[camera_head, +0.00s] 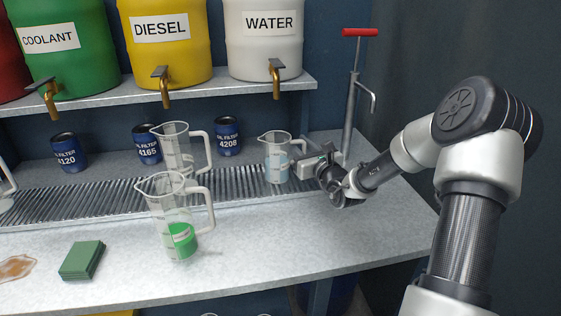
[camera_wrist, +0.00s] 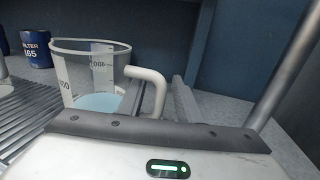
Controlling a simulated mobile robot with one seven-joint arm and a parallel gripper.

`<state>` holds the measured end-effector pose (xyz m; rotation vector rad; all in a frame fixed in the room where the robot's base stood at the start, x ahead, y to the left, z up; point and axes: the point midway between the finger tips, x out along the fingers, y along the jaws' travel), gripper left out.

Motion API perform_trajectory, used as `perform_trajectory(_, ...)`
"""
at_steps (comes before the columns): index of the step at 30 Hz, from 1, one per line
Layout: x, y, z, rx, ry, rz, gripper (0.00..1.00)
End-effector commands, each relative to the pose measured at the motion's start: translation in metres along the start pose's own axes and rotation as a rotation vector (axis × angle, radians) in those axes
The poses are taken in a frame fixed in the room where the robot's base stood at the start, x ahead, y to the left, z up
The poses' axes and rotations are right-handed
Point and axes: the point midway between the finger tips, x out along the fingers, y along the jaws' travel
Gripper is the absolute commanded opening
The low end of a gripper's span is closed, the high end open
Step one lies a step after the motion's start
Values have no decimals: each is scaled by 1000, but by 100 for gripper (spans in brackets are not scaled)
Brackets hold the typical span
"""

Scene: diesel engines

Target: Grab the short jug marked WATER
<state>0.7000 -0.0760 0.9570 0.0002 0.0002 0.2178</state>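A short clear jug (camera_head: 277,160) with pale blue liquid stands upright at the right end of the slatted grate. Its white handle faces right, towards my gripper (camera_head: 308,162). In the wrist view the jug (camera_wrist: 75,72) shows its rim, its graduations and the blue liquid. Its handle lies between the two fingers of my gripper (camera_wrist: 158,97), with gaps that look clear on both sides. The fingers are apart, so the gripper is open. No WATER marking can be read on the jug; a white drum (camera_head: 264,50) above is labelled WATER.
Blue oil filter cans (camera_head: 228,136) line the back. A pump with a red handle (camera_head: 360,32) rises behind my gripper. The bench's front right is clear.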

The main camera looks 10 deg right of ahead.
Motion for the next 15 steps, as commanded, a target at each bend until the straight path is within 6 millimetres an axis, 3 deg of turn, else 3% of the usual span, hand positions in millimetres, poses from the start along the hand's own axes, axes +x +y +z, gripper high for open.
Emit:
perform_trajectory(7,2,0,0,0,0,0,30)
perform_trajectory(12,2,0,0,0,0,0,1)
perform_trajectory(15,2,0,0,0,0,0,0)
